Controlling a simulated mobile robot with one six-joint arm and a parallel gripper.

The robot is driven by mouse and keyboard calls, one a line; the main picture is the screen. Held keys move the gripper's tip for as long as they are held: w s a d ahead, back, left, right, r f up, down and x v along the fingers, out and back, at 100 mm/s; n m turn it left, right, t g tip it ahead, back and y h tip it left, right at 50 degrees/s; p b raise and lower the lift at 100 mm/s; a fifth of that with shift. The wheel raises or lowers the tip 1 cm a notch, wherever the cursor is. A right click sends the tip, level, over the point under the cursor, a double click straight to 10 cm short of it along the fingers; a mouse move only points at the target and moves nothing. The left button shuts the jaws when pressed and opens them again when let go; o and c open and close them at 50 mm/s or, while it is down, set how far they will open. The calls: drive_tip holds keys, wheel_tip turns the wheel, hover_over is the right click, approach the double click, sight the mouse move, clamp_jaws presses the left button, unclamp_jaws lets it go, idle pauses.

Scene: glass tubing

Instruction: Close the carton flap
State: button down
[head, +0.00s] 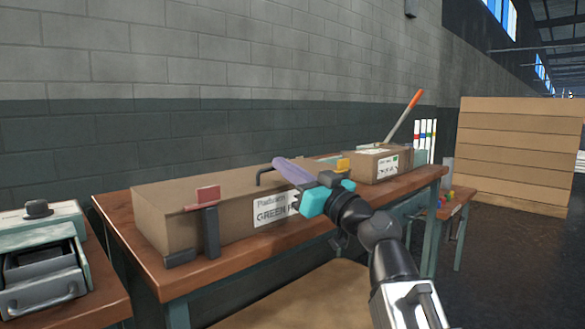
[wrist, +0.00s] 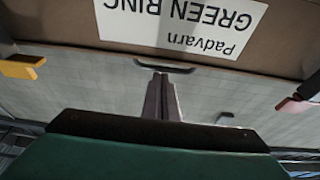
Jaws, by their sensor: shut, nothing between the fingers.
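A long brown carton (head: 180,210) with a white "GREEN R…" label (head: 272,208) lies along the wooden table. Its label also shows upside down in the wrist view (wrist: 180,22). I cannot make out a separate raised flap; my gripper hides part of the carton's right end. My gripper (head: 283,163) is shut and empty, its purple fingers pointing up and left above the front edge near the label. In the wrist view the shut fingers (wrist: 160,82) point toward a dark bar (wrist: 165,67) at the carton's edge. That bar also shows in the head view (head: 268,172).
A red-topped clamp (head: 203,198) and a yellow-topped piece (head: 343,165) flank the carton's front. A smaller box (head: 372,165) and an orange-handled tool (head: 405,112) stand to the right. A drawer unit (head: 45,265) is at the left. A block wall rises behind.

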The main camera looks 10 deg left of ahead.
drive_tip(key=shift+a+f, duration=0.1)
drive_tip(key=shift+f, duration=0.4)
wheel_tip(320, 180, up, 5)
drive_tip(key=p, duration=0.2)
drive_tip(key=f+b+v, duration=0.1)
drive_tip(key=b+v, duration=0.3)
drive_tip(key=v, duration=0.6)
drive_tip(key=shift+f+b, duration=0.3)
drive_tip(key=shift+f, duration=0.2)
